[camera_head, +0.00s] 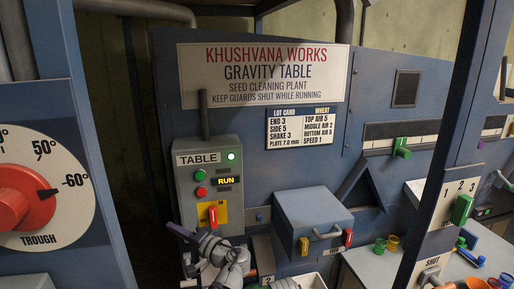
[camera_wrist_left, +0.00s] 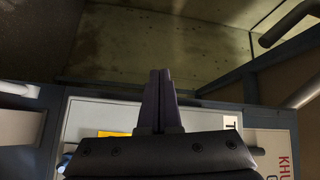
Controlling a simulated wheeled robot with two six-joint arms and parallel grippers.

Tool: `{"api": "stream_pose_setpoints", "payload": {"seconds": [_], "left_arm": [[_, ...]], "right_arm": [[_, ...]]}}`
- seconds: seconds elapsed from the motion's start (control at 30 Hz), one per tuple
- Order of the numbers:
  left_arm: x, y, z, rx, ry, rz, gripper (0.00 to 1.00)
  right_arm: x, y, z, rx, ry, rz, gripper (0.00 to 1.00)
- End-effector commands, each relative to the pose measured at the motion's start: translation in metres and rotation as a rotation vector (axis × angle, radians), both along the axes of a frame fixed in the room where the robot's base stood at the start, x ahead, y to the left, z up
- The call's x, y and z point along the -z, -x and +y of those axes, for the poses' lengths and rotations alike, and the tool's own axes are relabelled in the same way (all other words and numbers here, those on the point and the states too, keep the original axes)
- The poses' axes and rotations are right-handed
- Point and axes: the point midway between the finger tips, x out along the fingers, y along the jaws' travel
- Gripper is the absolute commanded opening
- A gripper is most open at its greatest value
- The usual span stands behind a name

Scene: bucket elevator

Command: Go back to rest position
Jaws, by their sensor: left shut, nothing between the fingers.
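My left gripper (camera_head: 176,230) is at the lower middle of the head view, in front of the lower part of the grey TABLE control box (camera_head: 183,177). Its two dark fingers are closed together with nothing between them; they also show pressed together in the left wrist view (camera_wrist_left: 159,78). I cannot tell whether the gripper touches the box. My right gripper is not seen.
A blue-grey box with a handle (camera_head: 312,212) stands right of the control box. A blue post (camera_head: 455,120) crosses the right side. Small coloured cups (camera_head: 392,243) stand on a bench at right. A red TROUGH dial (camera_head: 22,197) is at far left.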

Motion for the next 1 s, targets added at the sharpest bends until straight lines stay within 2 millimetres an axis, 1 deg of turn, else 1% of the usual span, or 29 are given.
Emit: {"api": "stream_pose_setpoints", "payload": {"seconds": [0.03,0.07,0.1,0.17,0.2,0.27,0.3,0.4,0.5,0.6,0.73,0.93,1.0], "left_arm": [[0.023,0.011,0.012,-0.03,0.098,0.036,0.0],[0.037,0.017,0.017,-0.047,0.161,0.06,0.0],[0.057,0.025,0.022,-0.068,0.245,0.091,0.0],[0.085,0.036,0.025,-0.096,0.371,0.139,0.0],[0.104,0.045,0.025,-0.113,0.456,0.171,0.0],[0.13,0.057,0.021,-0.133,0.585,0.216,0.0],[0.146,0.066,0.017,-0.146,0.67,0.248,0.0],[0.181,0.086,-0.001,-0.164,0.875,0.321,0.0],[0.202,0.101,-0.022,-0.168,1.041,0.378,0.0],[0.216,0.112,-0.041,-0.164,1.175,0.421,0.0],[0.225,0.123,-0.064,-0.154,1.321,0.465,0.0],[0.23,0.137,-0.097,-0.125,1.517,0.522,0.0],[0.232,0.142,-0.114,-0.106,1.501,0.563,0.0]], "right_arm": [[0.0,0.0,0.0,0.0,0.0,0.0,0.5],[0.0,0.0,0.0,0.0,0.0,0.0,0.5],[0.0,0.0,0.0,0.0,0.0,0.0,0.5],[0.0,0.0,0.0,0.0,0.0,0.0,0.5],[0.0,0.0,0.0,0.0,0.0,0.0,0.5],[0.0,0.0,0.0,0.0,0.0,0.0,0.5],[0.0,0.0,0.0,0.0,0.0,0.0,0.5],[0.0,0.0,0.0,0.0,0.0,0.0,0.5],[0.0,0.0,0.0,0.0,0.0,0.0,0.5],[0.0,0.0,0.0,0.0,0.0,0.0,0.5],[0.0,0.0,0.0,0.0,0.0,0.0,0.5],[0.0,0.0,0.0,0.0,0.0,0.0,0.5],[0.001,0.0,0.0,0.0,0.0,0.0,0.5]]}}
